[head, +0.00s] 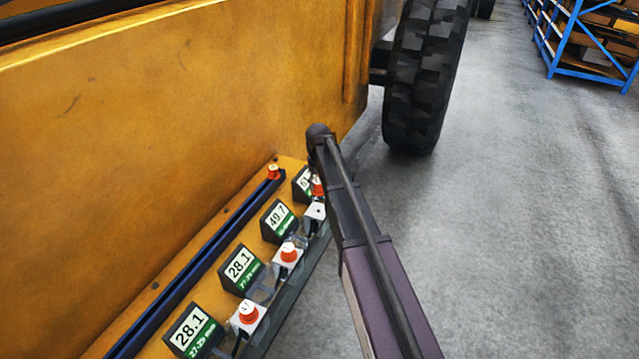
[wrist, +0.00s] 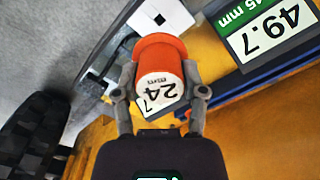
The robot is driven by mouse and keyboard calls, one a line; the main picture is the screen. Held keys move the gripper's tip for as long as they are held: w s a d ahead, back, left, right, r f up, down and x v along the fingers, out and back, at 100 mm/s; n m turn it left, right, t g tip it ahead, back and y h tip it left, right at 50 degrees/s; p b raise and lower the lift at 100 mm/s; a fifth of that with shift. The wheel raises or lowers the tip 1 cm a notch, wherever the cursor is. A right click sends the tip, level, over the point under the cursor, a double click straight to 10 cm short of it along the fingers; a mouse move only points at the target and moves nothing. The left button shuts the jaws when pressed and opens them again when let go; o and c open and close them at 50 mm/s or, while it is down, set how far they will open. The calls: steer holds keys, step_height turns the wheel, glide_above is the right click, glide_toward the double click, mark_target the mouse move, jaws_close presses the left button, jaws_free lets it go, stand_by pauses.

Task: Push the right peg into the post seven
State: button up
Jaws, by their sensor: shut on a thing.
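My gripper (wrist: 159,80) is shut on an orange and white peg (wrist: 160,52) marked "24 mm" in the wrist view. A finger lies against each side of it. A white block (wrist: 159,18) with a dark spot on top shows beyond the peg, at the upper left; whether the peg touches it I cannot tell. In the head view a white block (head: 315,211) shows no orange peg on top, with the 49.7 display (head: 279,219) beside it. My arm hides most of the gripper there. No post number seven is clearly readable.
Two nearer white blocks bear orange pegs (head: 288,252) (head: 248,312), beside displays (head: 241,267) (head: 193,329) reading 28.1. Another orange peg (head: 273,171) stands by the blue rail's far end. A yellow wall (head: 170,120) rises at left; a tyre (head: 425,75) stands beyond.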

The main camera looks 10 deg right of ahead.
steer(key=shift+f, duration=0.15)
steer(key=shift+f+b, duration=2.75)
steer(key=shift+b, duration=0.1)
steer(key=shift+f+b, duration=1.75)
stand_by(0.4)
steer(key=o, duration=1.2)
steer(key=shift+r, duration=0.1)
step_height(320, 180, up, 9)
steer(key=p, duration=0.9)
